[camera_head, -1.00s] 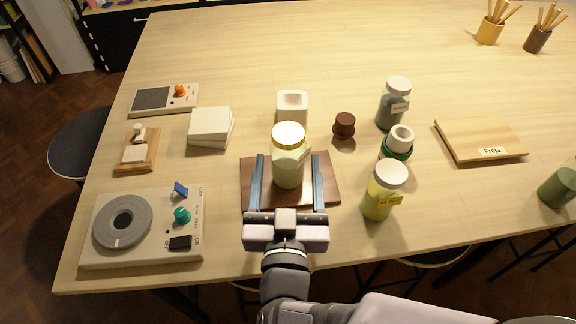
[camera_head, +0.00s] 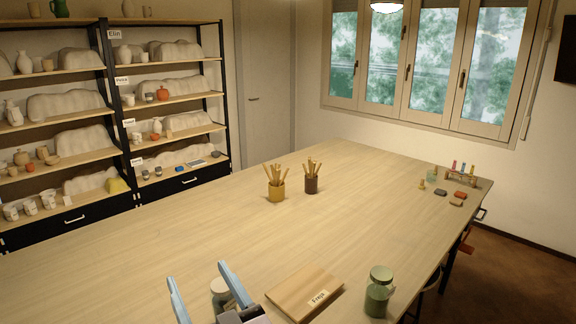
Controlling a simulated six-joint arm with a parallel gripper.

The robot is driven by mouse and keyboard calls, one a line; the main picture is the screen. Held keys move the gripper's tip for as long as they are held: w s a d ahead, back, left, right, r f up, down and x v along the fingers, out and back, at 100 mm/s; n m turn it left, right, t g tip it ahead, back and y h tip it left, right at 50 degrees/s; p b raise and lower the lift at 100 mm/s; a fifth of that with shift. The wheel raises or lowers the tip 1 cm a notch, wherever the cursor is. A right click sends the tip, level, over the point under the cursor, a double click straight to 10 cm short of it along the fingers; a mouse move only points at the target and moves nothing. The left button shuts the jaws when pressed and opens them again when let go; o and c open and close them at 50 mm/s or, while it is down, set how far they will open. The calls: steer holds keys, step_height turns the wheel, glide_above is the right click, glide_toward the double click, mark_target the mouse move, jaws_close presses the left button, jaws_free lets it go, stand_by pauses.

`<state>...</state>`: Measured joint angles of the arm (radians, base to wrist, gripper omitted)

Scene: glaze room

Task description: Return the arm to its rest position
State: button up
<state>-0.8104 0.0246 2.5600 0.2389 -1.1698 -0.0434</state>
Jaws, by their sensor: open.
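My gripper (camera_head: 197,273) shows at the bottom edge, left of centre. Its two blue fingers point up and away, spread wide apart. A pale-lidded jar (camera_head: 219,289) shows between the fingers in the picture, partly hidden by the right finger and cut off below. I cannot tell how far it is from the fingers, but they are not closed on it. Most of my arm is out of view.
A wooden board labelled Freja (camera_head: 304,291) and a green jar (camera_head: 379,292) lie right of my gripper. A yellow cup (camera_head: 276,190) and a brown cup (camera_head: 311,184) hold sticks farther back. The table's (camera_head: 370,215) middle is clear. Shelves (camera_head: 165,75) stand behind.

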steer(key=w+d+f+m+g+h+b, duration=0.1)
steer(key=d+f+g+h+b, duration=0.25)
steer(key=d+f, duration=0.6)
steer(key=w+d+f+m+g+h+b, duration=0.2)
steer(key=d+f+g+h, duration=0.15)
steer(key=d+f, duration=0.6)
steer(key=s+d+f+m+g+h+b, duration=0.1)
steer(key=s+d+f+g, duration=0.3)
steer(key=s, duration=0.5)
steer(key=s+d+f+m+g+h+b, duration=0.1)
steer(key=s+d+f+g+h+b, duration=0.2)
steer(key=f, duration=0.8)
steer(key=s+d+g, duration=0.2)
steer(key=s+d, duration=0.2)
steer(key=s, duration=0.1)
steer(key=shift+s+d+m+b, duration=0.35)
steer(key=shift+s+m, duration=0.05)
